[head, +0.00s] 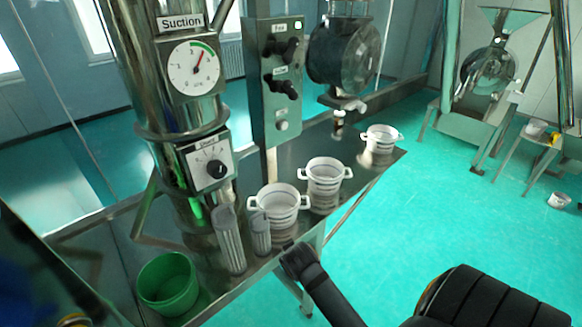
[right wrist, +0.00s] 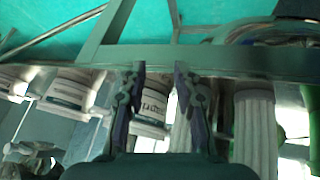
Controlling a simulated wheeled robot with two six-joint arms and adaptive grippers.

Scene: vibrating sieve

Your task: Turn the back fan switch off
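A grey-green control box (head: 272,80) stands on a post at the table's back. It carries an upper dark switch (head: 290,48) under a small label that seems to read "Fan", and a lower dark switch (head: 286,88) under another label too small to read. Their exact settings are unclear. My right gripper (head: 297,262) is low at the table's front edge, well below and apart from the box. In the right wrist view its two fingers (right wrist: 162,105) stand apart with nothing held between them.
White two-handled cups (head: 278,203) stand along the table, with two ribbed grey cylinders (head: 229,240) and a green cup (head: 167,284) nearer. A steel column bears a Suction gauge (head: 194,68) and a knob panel (head: 208,162). A round glass-fronted housing (head: 345,50) is right of the box.

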